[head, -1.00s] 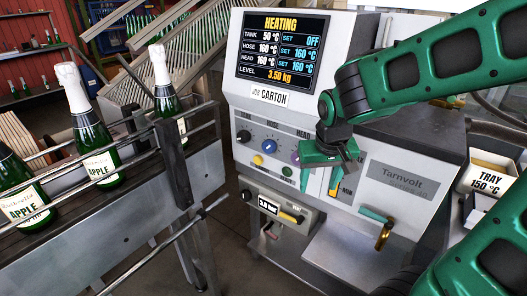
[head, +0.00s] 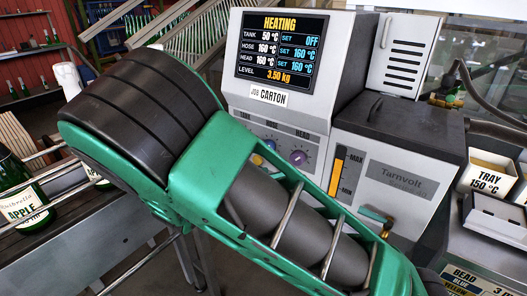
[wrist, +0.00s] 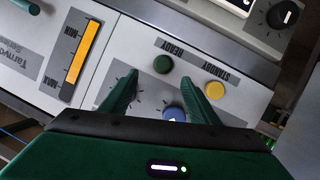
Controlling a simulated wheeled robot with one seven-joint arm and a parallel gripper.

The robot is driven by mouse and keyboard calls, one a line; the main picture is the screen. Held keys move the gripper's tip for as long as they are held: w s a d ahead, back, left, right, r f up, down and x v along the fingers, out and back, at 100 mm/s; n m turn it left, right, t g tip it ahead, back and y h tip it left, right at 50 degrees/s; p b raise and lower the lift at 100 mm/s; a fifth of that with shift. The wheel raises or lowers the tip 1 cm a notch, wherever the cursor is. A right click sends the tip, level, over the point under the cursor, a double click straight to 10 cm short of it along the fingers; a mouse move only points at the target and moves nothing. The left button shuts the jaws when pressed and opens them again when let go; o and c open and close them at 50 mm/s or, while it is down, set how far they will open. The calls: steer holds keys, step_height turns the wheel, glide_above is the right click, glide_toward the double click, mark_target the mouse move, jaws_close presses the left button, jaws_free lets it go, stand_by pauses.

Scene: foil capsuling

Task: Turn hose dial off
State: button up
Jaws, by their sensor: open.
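The grey Tarnvolt machine (head: 395,178) has a screen (head: 282,48) that reads HEATING, with hose at 160 °C and set 160 °C; tank set reads OFF. The hose dial is the blue knob (head: 270,143) under the HOSE label, partly behind my arm. In the wrist view the blue knob (wrist: 174,114) shows near the base of my fingers, partly covered by my gripper's body. My gripper (wrist: 158,80) is open and empty, its fingers on either side of the blue knob. I cannot tell whether they touch it. The head view hides my gripper behind my arm.
A purple knob (head: 298,157) is right of the blue one. A yellow button (wrist: 215,90) and a green button (wrist: 163,64) sit close to my fingers. A black knob (wrist: 282,15) is on the neighbouring box. Bottles (head: 22,190) stand on the conveyor at left.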

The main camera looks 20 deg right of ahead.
mark_target(269, 147)
steer(key=a+r+t+h, duration=0.2)
steer(key=a+r+t, duration=0.25)
steer(key=a, duration=0.35)
steer(key=x, duration=1.1)
steer(key=shift+w+a+m, duration=0.25)
steer(key=shift+w+m, duration=0.05)
steer(key=shift+m, duration=0.1)
steer(key=shift+c, duration=0.2)
